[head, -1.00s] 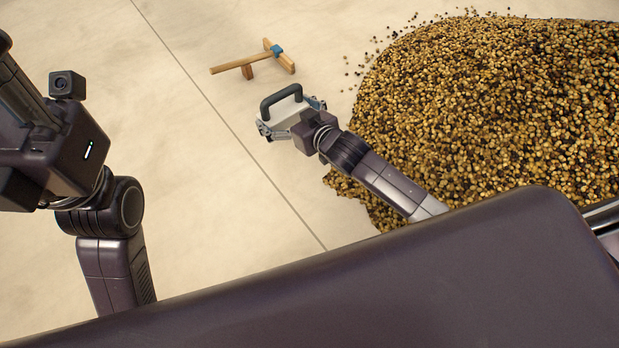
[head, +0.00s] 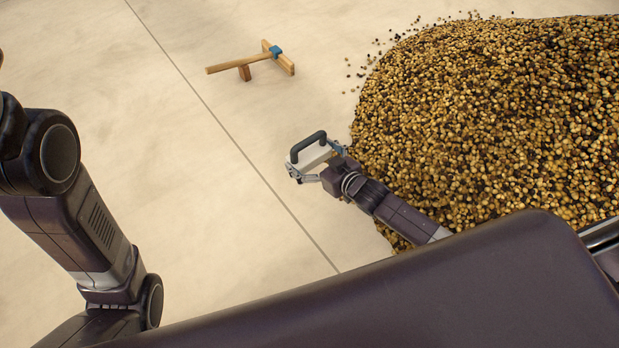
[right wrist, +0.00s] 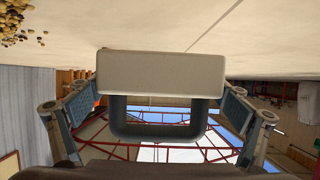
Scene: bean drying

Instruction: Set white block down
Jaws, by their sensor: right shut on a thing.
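The white block (head: 312,155) with a dark arched handle (head: 308,142) is in my right gripper (head: 317,163), in the middle of the head view. The gripper's fingers are shut on its two sides and the handle points up. In the right wrist view the white block (right wrist: 160,74) fills the middle, with the dark handle (right wrist: 160,131) below it and a finger on each side. That view looks upside down, with floor at the top. I cannot tell whether the block's underside touches the floor. My left arm shows at the left, but its gripper is out of view.
A large pile of beans (head: 490,110) lies right beside the right gripper, with loose beans at its edge. A wooden tool with a blue part (head: 250,60) lies farther back. The pale floor (head: 130,170) is clear left of the block, crossed by a seam.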

